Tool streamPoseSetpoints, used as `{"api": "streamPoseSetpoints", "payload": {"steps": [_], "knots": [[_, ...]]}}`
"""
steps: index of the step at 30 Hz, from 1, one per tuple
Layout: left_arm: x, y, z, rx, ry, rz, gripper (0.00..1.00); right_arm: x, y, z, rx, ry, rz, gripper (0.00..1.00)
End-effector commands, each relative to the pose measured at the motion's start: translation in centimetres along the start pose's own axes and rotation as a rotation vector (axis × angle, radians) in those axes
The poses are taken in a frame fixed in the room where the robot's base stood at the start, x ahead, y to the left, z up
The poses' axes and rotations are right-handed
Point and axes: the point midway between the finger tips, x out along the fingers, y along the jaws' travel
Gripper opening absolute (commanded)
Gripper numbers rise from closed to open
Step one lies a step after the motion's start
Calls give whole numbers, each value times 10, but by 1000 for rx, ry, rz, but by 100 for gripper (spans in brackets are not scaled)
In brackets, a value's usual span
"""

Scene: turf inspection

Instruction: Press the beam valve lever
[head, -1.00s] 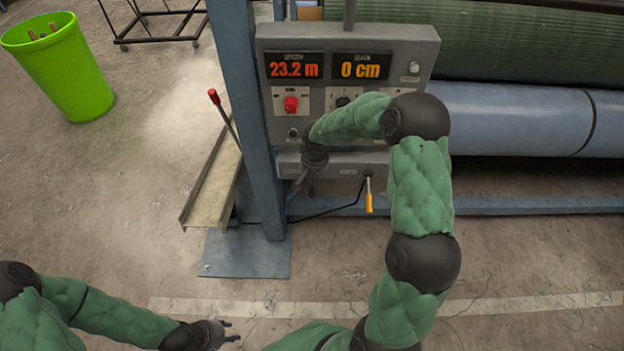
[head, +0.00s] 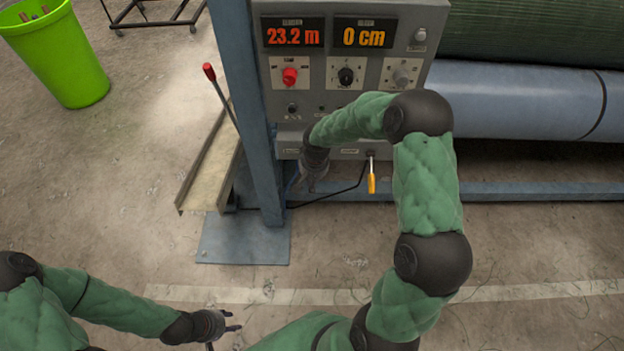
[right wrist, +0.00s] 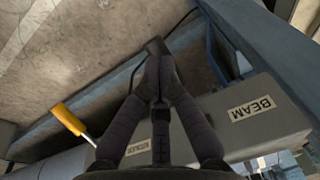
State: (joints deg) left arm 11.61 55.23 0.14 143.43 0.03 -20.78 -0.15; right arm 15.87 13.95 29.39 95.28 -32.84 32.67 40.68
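The grey valve box (head: 345,152) sits low under the control panel and carries two labels. The right wrist view shows its BEAM label (right wrist: 252,108). A lever with a yellow handle (head: 371,184) hangs at the other label; it also shows in the right wrist view (right wrist: 68,119). No separate lever is clear at the BEAM label; my right gripper hides part of that area. My right gripper (head: 311,184) points down in front of the box, left of the yellow handle. Its fingers meet at the tips (right wrist: 155,72), with no held thing clear. My left gripper (head: 232,320) is open and empty, low over the floor.
The control panel (head: 326,103) has lit displays and knobs. A blue post (head: 255,110) and a red-topped lever (head: 220,95) stand at its left. A blue rail (head: 500,189) runs low to the right. A green bin (head: 60,55) is far left. The front floor is clear.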

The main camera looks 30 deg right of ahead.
Motion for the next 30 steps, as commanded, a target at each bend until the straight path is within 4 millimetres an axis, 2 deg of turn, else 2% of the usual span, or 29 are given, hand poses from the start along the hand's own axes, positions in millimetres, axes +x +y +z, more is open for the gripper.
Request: {"api": "streamPoseSetpoints", "payload": {"steps": [12,26,30], "knots": [[8,-3,0,0,0,0,40,12,1,1,0,0,0,0],[7,-3,0,0,0,0,40,12,1,1,0,-1,0,0],[2,0,0,0,0,0,40,3,1,-1,0,0,0,0]]}}
